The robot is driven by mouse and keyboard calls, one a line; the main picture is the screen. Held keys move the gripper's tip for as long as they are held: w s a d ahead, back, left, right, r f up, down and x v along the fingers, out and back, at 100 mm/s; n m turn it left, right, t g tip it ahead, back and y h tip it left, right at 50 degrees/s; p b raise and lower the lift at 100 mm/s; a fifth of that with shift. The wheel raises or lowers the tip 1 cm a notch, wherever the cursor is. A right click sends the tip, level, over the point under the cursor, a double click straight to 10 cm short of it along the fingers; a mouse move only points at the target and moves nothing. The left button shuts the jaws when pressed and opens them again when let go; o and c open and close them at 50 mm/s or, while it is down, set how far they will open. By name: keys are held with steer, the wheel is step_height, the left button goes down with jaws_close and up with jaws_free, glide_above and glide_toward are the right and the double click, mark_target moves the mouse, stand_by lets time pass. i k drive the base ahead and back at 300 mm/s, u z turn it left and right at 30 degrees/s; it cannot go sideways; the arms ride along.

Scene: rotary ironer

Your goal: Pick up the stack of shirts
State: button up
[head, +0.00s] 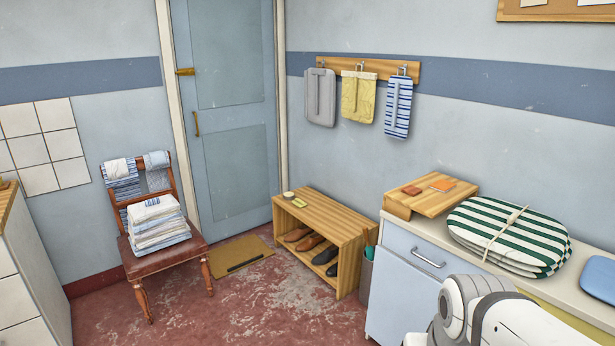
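A stack of folded white and blue-striped cloths (158,222), which looks like the shirts, sits on the brown seat of a wooden chair (188,254) at the left. Its layers lie flat, one on another. More striped and white cloths (122,180) hang over the chair's back, partly behind the stack. A white part of my arm shows at the bottom right, far from the chair. My gripper is outside the picture.
A blue door (228,110) with a doormat (238,257) is behind the chair. A counter (400,230) at right holds a wooden board (430,194) and striped round pads (508,235).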

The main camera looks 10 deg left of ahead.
mark_target(156, 224)
steer(key=u, duration=0.35)
steer(key=i, duration=1.85)
steer(key=u, duration=0.85)
steer(key=i, duration=1.55)
steer(key=u, duration=0.65)
steer(key=i, duration=1.05)
steer(key=u, duration=0.25)
